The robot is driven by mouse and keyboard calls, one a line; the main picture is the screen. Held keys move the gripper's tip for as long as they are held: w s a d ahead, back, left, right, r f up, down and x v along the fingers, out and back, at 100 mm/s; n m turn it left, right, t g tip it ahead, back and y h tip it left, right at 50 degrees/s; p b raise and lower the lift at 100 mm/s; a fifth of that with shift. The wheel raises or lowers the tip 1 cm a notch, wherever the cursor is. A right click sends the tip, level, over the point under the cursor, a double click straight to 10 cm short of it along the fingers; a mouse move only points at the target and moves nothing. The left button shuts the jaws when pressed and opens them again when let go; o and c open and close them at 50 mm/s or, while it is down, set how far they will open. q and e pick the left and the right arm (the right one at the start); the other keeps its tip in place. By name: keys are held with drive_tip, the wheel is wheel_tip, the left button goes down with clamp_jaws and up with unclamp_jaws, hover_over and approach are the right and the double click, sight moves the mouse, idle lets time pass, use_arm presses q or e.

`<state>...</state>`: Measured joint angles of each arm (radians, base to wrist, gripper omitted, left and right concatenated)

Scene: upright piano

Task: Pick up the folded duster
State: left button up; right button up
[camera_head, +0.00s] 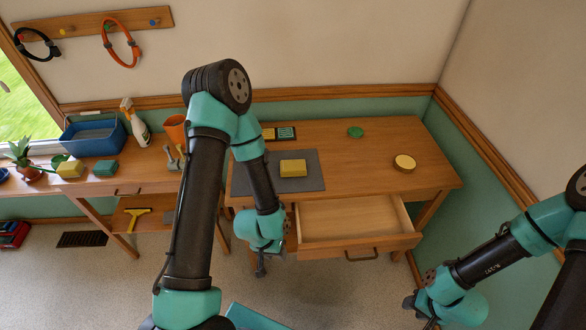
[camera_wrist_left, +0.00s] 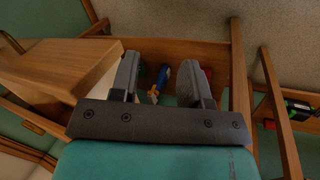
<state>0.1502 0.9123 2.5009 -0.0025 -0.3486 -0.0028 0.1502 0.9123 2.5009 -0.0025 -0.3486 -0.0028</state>
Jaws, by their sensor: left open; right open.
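A yellow folded block (camera_head: 293,168), which looks like the folded duster, lies on a grey mat (camera_head: 312,184) on the right desk. My left gripper (camera_head: 261,268) hangs in front of the desk, below the desktop and left of the open drawer, apart from the yellow block. In the left wrist view its two fingers (camera_wrist_left: 160,70) are spread, with nothing held. My right gripper (camera_head: 420,314) is low at the bottom right, away from the desk, and partly cut off. The yellow block does not show in the left wrist view.
An empty-looking drawer (camera_head: 350,221) stands open below the desktop (camera_head: 380,140). A green disc (camera_head: 355,132) and a round yellow-topped item (camera_head: 404,163) lie on the right. A blue bin (camera_head: 95,138), spray bottle (camera_head: 136,122) and orange pot (camera_head: 176,128) stand left. The right desktop has free room.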

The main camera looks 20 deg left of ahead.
use_arm(q)
drive_tip(key=o, duration=1.1)
drive_tip(key=shift+c, duration=0.2)
drive_tip(key=shift+w, duration=0.1)
